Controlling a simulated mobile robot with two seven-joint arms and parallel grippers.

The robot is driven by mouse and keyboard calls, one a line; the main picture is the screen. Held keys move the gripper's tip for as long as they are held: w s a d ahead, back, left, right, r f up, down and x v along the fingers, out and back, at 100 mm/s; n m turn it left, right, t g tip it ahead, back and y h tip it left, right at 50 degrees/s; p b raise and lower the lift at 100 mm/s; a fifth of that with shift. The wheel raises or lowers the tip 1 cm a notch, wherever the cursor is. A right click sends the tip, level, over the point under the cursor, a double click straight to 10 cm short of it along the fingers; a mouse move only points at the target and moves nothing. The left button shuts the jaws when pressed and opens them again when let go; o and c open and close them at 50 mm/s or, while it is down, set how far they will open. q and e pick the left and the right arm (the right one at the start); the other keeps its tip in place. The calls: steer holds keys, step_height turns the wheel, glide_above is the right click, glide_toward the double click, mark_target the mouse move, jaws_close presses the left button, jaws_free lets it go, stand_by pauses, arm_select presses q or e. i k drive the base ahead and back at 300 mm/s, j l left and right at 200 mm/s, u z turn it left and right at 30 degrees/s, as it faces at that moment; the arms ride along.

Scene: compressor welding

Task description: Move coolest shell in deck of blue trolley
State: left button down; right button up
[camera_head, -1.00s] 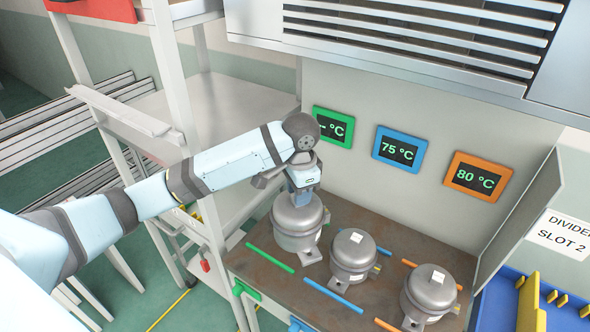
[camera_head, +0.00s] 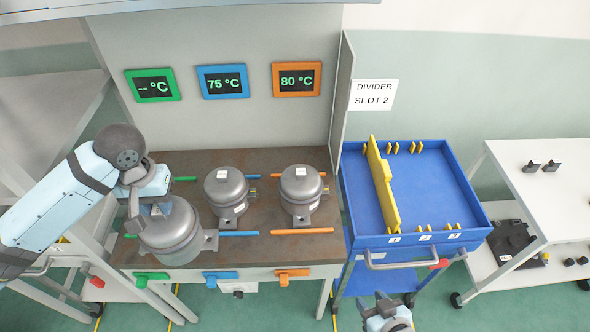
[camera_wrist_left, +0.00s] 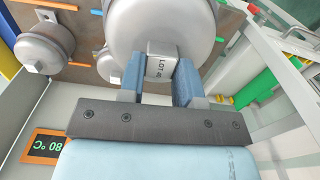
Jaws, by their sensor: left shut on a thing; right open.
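My left gripper (camera_head: 153,210) is shut on the top block of a grey compressor shell (camera_head: 172,238); the wrist view shows its fingers (camera_wrist_left: 162,82) either side of a label reading LOT. This shell is over the front left of the brown bench (camera_head: 265,238). A second shell (camera_head: 227,197) stands between the blue strips and a third shell (camera_head: 301,194) between the orange strips. The green display (camera_head: 153,86) shows dashes, the blue display (camera_head: 222,82) 75 °C and the orange display (camera_head: 297,80) 80 °C. The blue trolley (camera_head: 415,241) is right of the bench. My right gripper (camera_head: 385,312) is open and empty in front of it.
A yellow divider (camera_head: 383,185) stands across the trolley deck, left of its middle, with more free deck to its right. Small yellow pegs line the front and back. A sign (camera_head: 374,95) reads DIVIDER SLOT 2. A grey side panel (camera_head: 342,100) separates bench and trolley. A white table (camera_head: 560,195) is at right.

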mark_target(427, 197)
steer(key=k+l+z, duration=0.1)
steer(key=k+z, duration=0.25)
steer(key=k, duration=0.15)
steer(key=i+l+z, duration=0.1)
steer(key=z, duration=0.35)
steer(key=i+z, duration=0.15)
steer(key=z, duration=0.35)
steer(key=i+l, duration=0.1)
steer(key=i, duration=0.95)
steer(key=i+l, duration=0.1)
steer(key=l+u, duration=0.05)
steer(key=l, duration=0.05)
